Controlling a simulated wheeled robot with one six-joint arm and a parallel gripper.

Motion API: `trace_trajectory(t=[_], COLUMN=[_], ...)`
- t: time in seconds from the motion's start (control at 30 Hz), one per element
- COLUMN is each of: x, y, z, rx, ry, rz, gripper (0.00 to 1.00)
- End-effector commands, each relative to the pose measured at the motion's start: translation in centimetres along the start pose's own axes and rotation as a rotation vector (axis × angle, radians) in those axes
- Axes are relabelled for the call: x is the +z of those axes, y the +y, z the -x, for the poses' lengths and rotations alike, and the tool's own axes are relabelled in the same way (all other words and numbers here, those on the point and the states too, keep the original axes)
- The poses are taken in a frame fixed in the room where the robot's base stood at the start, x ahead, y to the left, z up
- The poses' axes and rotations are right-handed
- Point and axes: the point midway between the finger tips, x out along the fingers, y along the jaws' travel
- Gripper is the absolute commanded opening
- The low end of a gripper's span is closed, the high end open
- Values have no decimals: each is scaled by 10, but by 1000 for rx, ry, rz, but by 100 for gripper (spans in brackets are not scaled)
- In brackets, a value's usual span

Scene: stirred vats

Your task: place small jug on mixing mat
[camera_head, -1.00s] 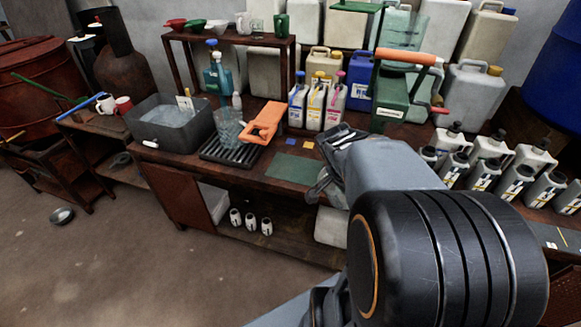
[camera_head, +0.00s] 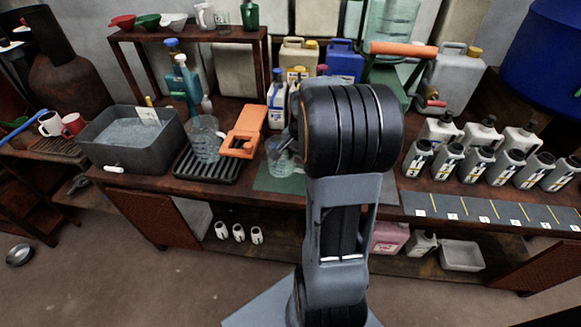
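A small clear jug (camera_head: 279,158) appears at the back part of the dark green mixing mat (camera_head: 275,184), just left of my arm. I cannot tell whether its base touches the mat or is held just above it. My gripper is mostly hidden behind the thick black joint of my arm. Only a dark sliver of it (camera_head: 293,137) shows beside the jug's upper right side, and its fingers cannot be made out. The right part of the mat is hidden behind my arm.
A larger clear jug (camera_head: 204,138) stands on a black drain rack (camera_head: 207,169). An orange clamp-like tool (camera_head: 243,130) lies beside it. A grey basin (camera_head: 131,158) is farther left. White bottles (camera_head: 277,99) stand behind the mat, and several grey bottles (camera_head: 503,166) stand right.

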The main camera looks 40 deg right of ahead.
Motion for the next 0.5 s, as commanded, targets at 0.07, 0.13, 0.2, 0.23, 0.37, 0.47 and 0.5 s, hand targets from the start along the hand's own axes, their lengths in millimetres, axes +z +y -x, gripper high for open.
trace_trajectory(t=[0.07, 0.13, 0.2, 0.23, 0.37, 0.47, 0.5], x=[-5, -10, -13, -14, -19, -20, -21], y=[-11, -19, -25, -27, -34, -35, -36], z=[-18, -29, -38, -41, -50, -53, -54], rx=[3, 3, 1, 1, 1, 0, 0], ry=[-4, -3, -1, -1, 0, 1, 1], rz=[3, 1, 1, 1, -1, -2, -3], gripper=[1, 1, 1, 1, 1, 1, 1])
